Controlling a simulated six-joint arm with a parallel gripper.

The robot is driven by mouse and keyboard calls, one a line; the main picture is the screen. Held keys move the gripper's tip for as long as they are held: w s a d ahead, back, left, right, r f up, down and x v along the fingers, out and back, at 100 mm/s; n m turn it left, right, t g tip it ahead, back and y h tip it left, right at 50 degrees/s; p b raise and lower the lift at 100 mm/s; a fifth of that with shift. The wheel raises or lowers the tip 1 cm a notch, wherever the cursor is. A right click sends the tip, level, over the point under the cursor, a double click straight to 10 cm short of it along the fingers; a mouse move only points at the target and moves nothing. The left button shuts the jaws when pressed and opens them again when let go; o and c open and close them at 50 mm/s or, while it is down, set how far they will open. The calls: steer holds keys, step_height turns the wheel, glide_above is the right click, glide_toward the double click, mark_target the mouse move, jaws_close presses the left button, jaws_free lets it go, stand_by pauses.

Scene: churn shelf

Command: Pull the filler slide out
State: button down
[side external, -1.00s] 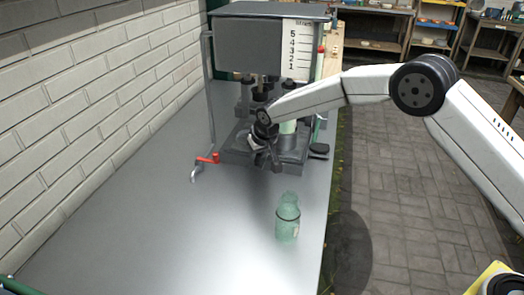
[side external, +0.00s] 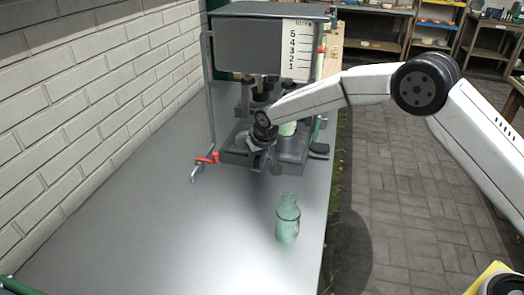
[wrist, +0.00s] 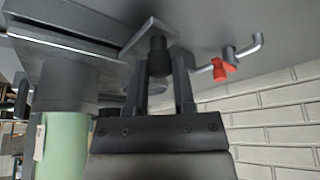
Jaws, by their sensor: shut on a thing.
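The filler machine stands at the far end of the metal bench, with a grey tank (side external: 246,48) on top and a dark base (side external: 236,155). In the wrist view, the filler slide shows as a light metal plate (wrist: 150,33) with a dark knob (wrist: 158,57). My gripper (wrist: 161,68) has a finger on each side of this knob and is shut on it. In the side view, my gripper (side external: 266,160) is at the front of the base and hides the slide. A pale green bottle (wrist: 64,145) stands close beside my gripper in the wrist view.
A red-handled tap (side external: 208,159) sticks out at the machine's left. A white brick wall (side external: 80,90) runs along the left. The bench front is mostly clear.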

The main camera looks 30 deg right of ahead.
steer(key=s+a, duration=0.9)
stand_by(0.3)
steer(key=shift+c, duration=2.2)
jaws_free()
steer(key=shift+r, duration=0.15)
steer(key=v, duration=0.7)
steer(key=shift+s+r, duration=0.2)
steer(key=shift+r, duration=0.05)
steer(key=shift+d, duration=0.1)
